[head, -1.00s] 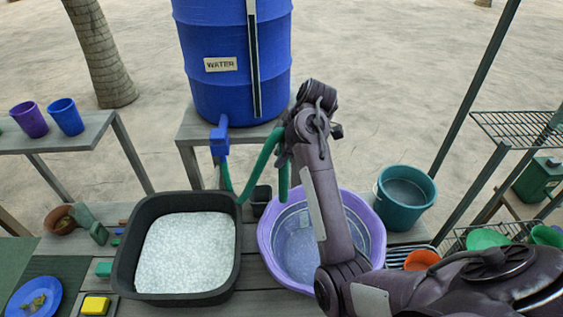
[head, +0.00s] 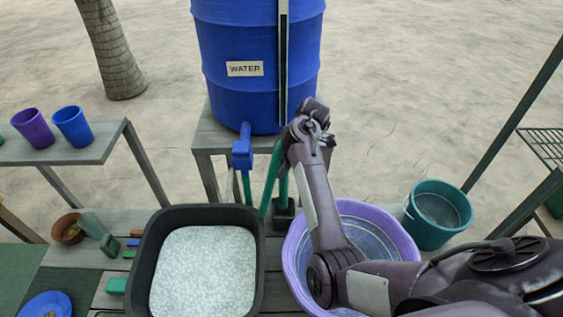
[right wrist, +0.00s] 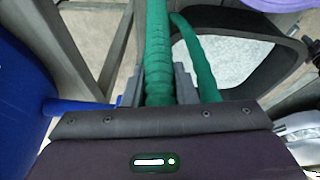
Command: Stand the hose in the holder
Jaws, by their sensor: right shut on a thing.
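The green hose (head: 268,184) runs from the blue tap (head: 242,150) in a loop up to my right gripper (head: 284,142). In the right wrist view my right gripper (right wrist: 160,88) is shut around the hose (right wrist: 157,45), and a second run of hose passes beside it. In the head view the hose's end part hangs down below the gripper, in line with a small black holder (head: 284,216) behind the tray and basin. I cannot tell whether the hose tip is inside the holder or just above or behind its rim. My left gripper is not in view.
A black tray (head: 155,262) of white grains stands left of the holder, and a purple basin (head: 405,245) stands to its right under my arm. The blue water barrel (head: 240,100) is behind. A teal bucket (head: 436,225) stands at the right.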

